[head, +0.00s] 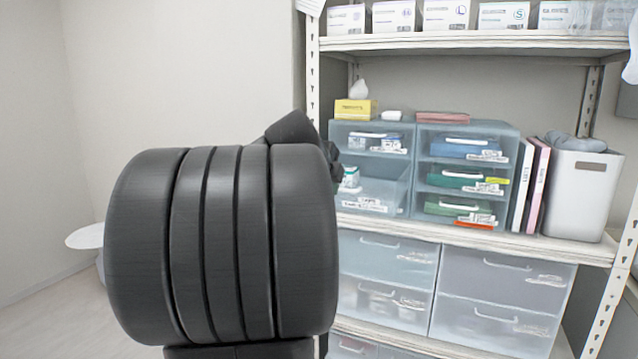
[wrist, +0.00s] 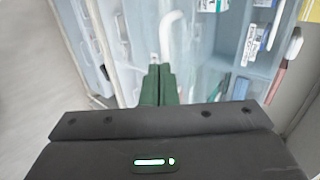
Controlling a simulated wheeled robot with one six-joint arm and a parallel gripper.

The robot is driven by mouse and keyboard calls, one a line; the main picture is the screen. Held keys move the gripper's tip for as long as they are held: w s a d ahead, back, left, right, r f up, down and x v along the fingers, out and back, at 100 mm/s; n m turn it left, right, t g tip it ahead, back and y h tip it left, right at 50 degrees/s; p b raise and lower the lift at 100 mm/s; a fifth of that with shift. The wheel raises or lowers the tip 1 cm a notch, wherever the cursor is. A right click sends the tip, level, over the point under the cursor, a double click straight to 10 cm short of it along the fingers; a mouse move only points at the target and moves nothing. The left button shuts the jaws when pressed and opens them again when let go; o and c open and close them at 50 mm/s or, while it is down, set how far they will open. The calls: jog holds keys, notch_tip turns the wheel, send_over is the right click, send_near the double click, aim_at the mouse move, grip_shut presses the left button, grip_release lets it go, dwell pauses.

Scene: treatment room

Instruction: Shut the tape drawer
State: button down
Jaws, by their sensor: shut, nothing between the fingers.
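On the middle shelf, the left clear blue-grey drawer unit (head: 341,130) has a lower drawer (head: 388,192) that appears pulled out. The drawer has a white label on its front and small boxes inside at its left; I cannot read which drawer is for tape. My gripper (wrist: 159,84) is shut and empty in the wrist view, its dark green fingertips pointing at clear drawer fronts. A white curved handle (wrist: 172,32) shows just beyond the tips; I cannot tell whether they touch anything. In the head view, my arm hides most of the gripper and the unit's left edge.
Beside it stands a second drawer unit (head: 513,140) with its drawers shut, then binders (head: 526,185) and a white bin (head: 582,193). Larger clear drawers (head: 500,275) are below. A yellow tissue box (head: 353,110) sits on top. The floor at left is open near a round white stool (head: 86,237).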

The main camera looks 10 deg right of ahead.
jog(key=shift+w, duration=0.1)
dwell(0.3)
jog(key=w+d+p, duration=0.3)
jog(key=w+d, duration=0.1)
jog(key=w, duration=0.3)
jog(key=w+d+p, duration=0.3)
jog(key=w+d, duration=0.2)
jog(key=w, duration=0.2)
jog(key=w+d+p, duration=0.3)
jog(key=w+d, duration=0.2)
jog(key=w, duration=0.2)
jog(key=shift+d+r, duration=0.1)
jog(key=shift+d, duration=0.15)
